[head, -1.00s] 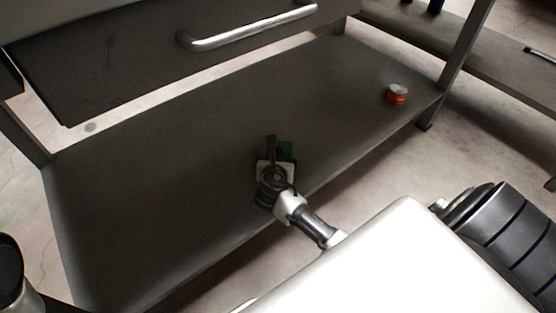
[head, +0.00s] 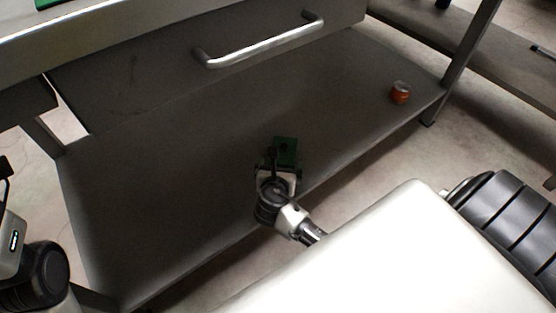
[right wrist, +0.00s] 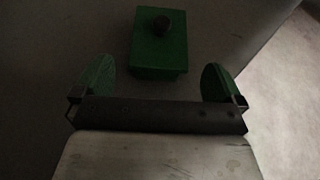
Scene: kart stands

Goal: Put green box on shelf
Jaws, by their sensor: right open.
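The green box (head: 285,150) sits on the grey lower shelf (head: 180,190) of the stand, near its front edge. It also shows in the right wrist view (right wrist: 160,57), with a dark round knob or hole on it. My right gripper (head: 279,165) is open and empty, just in front of the box. In the right wrist view its two green-padded fingers (right wrist: 158,82) are spread wide, and the box lies beyond them, between their lines. My left gripper is not clearly seen; part of my left arm (head: 30,265) shows at the lower left.
A small orange can (head: 400,93) stands at the right end of the shelf. A drawer with a metal handle (head: 260,42) hangs above the shelf. A green thing (head: 48,3) lies on the stand's top. Most of the lower shelf is clear.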

